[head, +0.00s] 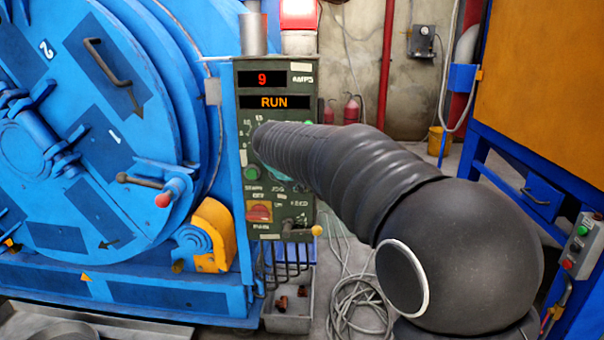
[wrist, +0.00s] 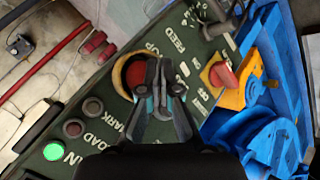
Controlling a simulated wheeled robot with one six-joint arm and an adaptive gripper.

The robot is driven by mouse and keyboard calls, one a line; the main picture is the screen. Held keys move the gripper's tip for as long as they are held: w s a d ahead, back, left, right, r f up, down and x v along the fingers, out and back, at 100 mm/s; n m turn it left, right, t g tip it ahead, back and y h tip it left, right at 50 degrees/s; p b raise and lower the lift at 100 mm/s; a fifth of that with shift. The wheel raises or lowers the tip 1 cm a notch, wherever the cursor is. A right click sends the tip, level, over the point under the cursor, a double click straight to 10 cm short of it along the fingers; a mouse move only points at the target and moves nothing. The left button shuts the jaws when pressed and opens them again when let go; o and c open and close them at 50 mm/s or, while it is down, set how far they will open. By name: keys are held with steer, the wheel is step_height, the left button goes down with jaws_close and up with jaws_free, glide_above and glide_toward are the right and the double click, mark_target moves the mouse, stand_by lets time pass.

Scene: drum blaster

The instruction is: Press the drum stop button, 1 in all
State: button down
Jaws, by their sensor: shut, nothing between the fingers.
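The green control panel (head: 243,222) stands beside the blue drum (head: 60,150). Its displays show an orange "RUN" (head: 274,102) and a red 9 beside "AMPS". In the wrist view, a round red button (wrist: 134,72) with a yellow-orange ring sits on the panel, its label partly hidden. My gripper (wrist: 158,68) is shut and empty, its fingertips in front of the button's right part. I cannot tell whether they touch it. In the head view my arm covers the middle of the panel and hides this button and most of my gripper.
A red switch on a yellow plate (wrist: 222,75) is to the right. A yellow-knobbed lever (head: 316,230) sticks out low. Coiled cable (head: 362,300) lies on the floor.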

steer(key=shift+w, duration=0.55)
stand_by(1.1)
steer(key=shift+w+p, duration=0.65)
steer(key=shift+w, duration=0.2)
stand_by(0.8)
stand_by(0.4)
steer(key=shift+s+b, duration=0.65)
steer(key=shift+s, duration=0.3)
steer(key=shift+s+b, duration=1.35)
steer(key=shift+s, duration=1.15)
